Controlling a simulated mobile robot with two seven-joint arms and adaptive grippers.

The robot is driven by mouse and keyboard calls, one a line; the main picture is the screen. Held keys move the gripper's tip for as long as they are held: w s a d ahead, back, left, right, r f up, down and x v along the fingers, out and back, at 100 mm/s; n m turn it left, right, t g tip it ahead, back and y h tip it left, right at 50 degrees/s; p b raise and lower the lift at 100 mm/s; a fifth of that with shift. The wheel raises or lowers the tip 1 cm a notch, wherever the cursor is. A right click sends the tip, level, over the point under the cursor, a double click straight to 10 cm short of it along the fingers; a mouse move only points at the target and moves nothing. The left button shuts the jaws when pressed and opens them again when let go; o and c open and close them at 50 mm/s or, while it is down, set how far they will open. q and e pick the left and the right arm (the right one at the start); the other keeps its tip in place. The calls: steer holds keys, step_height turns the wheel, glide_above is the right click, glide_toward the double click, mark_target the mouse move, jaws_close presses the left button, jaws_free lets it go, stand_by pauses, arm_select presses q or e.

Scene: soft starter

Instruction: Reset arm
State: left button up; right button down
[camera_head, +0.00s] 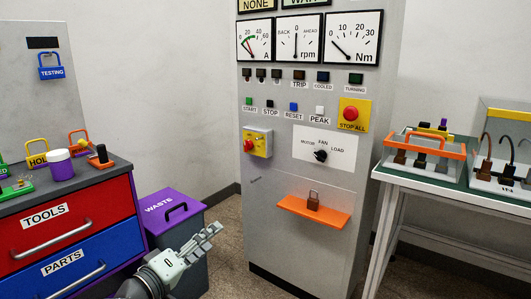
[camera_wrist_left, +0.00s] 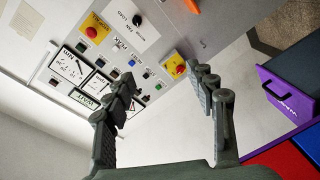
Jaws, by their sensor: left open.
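My left gripper (camera_head: 206,238) is low in front of the purple-lidded waste bin, left of the grey control cabinet (camera_head: 265,215). It is open and empty. In the left wrist view its two fingers (camera_wrist_left: 165,100) stand apart, with the cabinet's panel and bare wall behind them. The cabinet carries a blue RESET button (camera_head: 293,107), a green START button (camera_head: 249,102) and a black STOP button (camera_head: 270,104). A rotary selector (camera_head: 320,155) sits below them. My right gripper is not in view.
The waste bin (camera_head: 185,228) stands beside the red and blue drawer unit (camera_head: 110,215). A white bench (camera_head: 430,184) with an orange-framed tray (camera_head: 437,139) is at the right.

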arm_select(q)
steer(key=w+a+r+n+t+y, duration=0.1)
steer(key=w+a+r+y, duration=0.1)
steer(key=w+a, duration=0.6)
steer(key=w+a+r+n+y, duration=0.25)
steer(key=w+a, duration=0.35)
steer(key=w, duration=0.4)
steer(key=s+a+f+m+g+y, duration=0.2)
steer(key=a+f+m+g+y, duration=0.15)
steer(key=a+f+m, duration=0.25)
steer(key=s+a+f+m+g+y, duration=0.2)
steer(key=a+f+m+y, duration=0.3)
steer(key=a, duration=0.2)
steer(key=s+d+f+g+h, duration=0.15)
steer(key=s+d+f, duration=0.25)
steer(key=s+f, duration=0.85)
steer(key=s+d+f+g+h, duration=0.1)
steer(key=s+d+f+g, duration=0.2)
steer(key=s+f, duration=0.9)
steer(key=s+d+f+g, duration=0.2)
steer(key=s+f, duration=0.6)
steer(key=s, duration=0.4)
steer(key=s+d+f+g, duration=0.1)
steer(key=s+d+f, duration=0.2)
steer(key=s+f, duration=0.5)
steer(key=s+m, duration=0.1)
steer(key=s, duration=0.3)
steer(key=shift+s+d+g+h, duration=0.2)
steer(key=shift+d+g+h, duration=0.1)
steer(key=shift+g+h, duration=0.1)
